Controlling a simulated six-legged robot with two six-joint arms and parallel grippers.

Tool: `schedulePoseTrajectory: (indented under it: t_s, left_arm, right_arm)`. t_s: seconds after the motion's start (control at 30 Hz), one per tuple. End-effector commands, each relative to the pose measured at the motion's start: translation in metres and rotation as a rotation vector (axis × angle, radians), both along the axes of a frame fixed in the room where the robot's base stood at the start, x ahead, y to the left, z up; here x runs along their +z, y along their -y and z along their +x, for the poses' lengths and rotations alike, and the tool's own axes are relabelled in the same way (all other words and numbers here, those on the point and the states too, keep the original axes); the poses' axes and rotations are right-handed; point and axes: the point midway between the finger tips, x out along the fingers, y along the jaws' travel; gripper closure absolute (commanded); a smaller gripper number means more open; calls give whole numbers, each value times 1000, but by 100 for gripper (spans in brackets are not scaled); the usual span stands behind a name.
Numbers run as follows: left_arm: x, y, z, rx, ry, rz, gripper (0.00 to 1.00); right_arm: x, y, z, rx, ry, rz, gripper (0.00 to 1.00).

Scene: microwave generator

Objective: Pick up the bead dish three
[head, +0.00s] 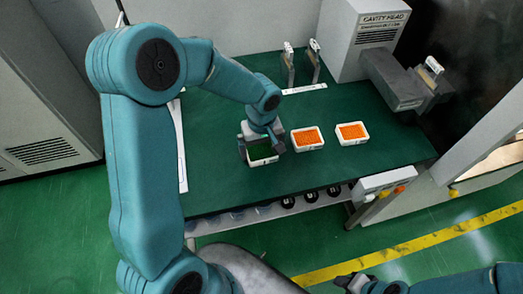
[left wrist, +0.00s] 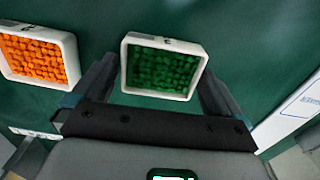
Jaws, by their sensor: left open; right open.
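A white dish of green beads (head: 262,152) stands on the green table, left of two white dishes of orange beads, the middle one (head: 307,139) and the right one (head: 352,132). No readable number shows on them, so I cannot tell which is three. My left gripper (head: 262,146) is open over the green bead dish, one finger on each side. In the left wrist view the green bead dish (left wrist: 163,68) lies between the open fingers, and an orange bead dish (left wrist: 38,56) is to the left. My right gripper (head: 355,284) is open and empty at the bottom edge, away from the table.
The grey cavity head machine (head: 370,35) stands at the table's back right. Two upright clamp-like fittings (head: 290,65) stand at the back edge. A white strip (head: 180,145) runs along the left edge. The table (head: 220,190) is clear left and front of the dishes.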

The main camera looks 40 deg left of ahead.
Motion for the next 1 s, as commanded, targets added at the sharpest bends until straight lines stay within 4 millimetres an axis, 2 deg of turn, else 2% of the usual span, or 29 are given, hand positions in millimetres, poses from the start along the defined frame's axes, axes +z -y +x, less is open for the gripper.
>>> schedulePoseTrajectory:
  t_s: [0.2,0.23,0.33,0.37,0.77,0.87,1.0]
  left_arm:
    - [-1,0,0,0,0,0,0]
    - [-1,0,0,0,0,0,6]
    - [-1,0,0,0,0,0,39]
    - [-1,0,0,0,0,0,42]
    - [6,0,0,0,3,2,42]
    - [18,0,1,0,5,1,42]
    - [48,0,2,0,8,2,42]
  right_arm:
    - [0,0,0,0,0,0,57]
    - [0,0,0,0,0,0,57]
    - [0,0,0,0,0,0,57]
    - [0,0,0,0,0,0,57]
    - [0,0,0,0,0,0,57]
    - [-1,0,0,0,0,0,57]
    - [-1,0,0,0,0,0,57]
